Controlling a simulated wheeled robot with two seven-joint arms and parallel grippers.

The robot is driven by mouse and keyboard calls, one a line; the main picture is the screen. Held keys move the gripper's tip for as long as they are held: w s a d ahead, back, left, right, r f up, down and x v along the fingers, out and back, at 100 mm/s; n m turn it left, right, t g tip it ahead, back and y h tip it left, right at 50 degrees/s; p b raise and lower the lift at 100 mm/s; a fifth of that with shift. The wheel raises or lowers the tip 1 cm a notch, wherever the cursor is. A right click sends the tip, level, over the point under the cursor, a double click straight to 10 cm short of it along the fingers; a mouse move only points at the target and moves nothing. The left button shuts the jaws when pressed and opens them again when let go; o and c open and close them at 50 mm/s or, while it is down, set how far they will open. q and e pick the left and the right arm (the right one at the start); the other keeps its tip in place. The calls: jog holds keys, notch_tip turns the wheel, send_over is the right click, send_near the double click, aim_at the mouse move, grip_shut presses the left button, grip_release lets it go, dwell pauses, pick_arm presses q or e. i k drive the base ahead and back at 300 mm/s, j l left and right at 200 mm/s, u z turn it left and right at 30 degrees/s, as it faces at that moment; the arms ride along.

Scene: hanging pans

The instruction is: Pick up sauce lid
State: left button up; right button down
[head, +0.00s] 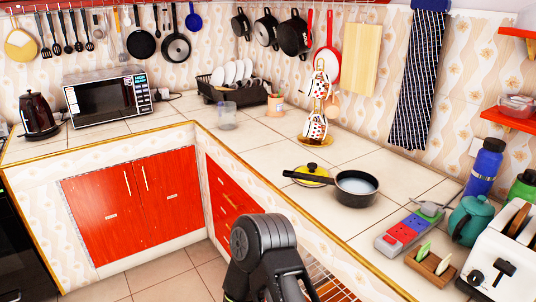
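The sauce lid (318,180) is a round yellow lid with a black knob, lying on the tiled counter near its front edge. A dark saucepan (357,189) with a pale inside stands just right of it, uncovered. The pan's long black handle (306,178) points left and crosses in front of the lid, hiding part of it. A dark arm link of mine rises from the bottom edge, below and left of the lid and apart from it. Neither gripper's fingers can be seen.
A cup stand (318,100) stands behind the lid. A glass (227,115) and dish rack (238,92) are farther back left. Counter left of the lid is clear.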

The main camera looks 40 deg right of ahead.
aim_at(312, 168)
jog(key=i, duration=2.15)
jog(key=i+z, duration=0.1)
jog(key=z, duration=3.75)
